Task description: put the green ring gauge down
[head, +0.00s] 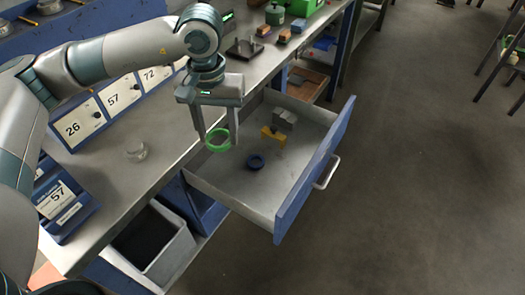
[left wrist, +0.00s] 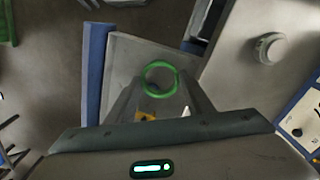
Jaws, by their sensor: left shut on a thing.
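The green ring gauge (head: 218,140) is held between the fingers of my left gripper (head: 217,141), above the left side of an open drawer (head: 233,195). In the left wrist view the green ring gauge (left wrist: 160,79) shows at the fingertips of my left gripper (left wrist: 160,85), with the drawer (left wrist: 122,70) below. The ring is clear of the drawer floor as far as I can tell. My right gripper is not in view.
The grey workbench (head: 150,185) runs along the left, with a small clear dish (head: 135,151) on it and numbered boxes (head: 112,96) behind. A grey bin (head: 155,240) stands below the bench. The front part of the drawer floor is bare.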

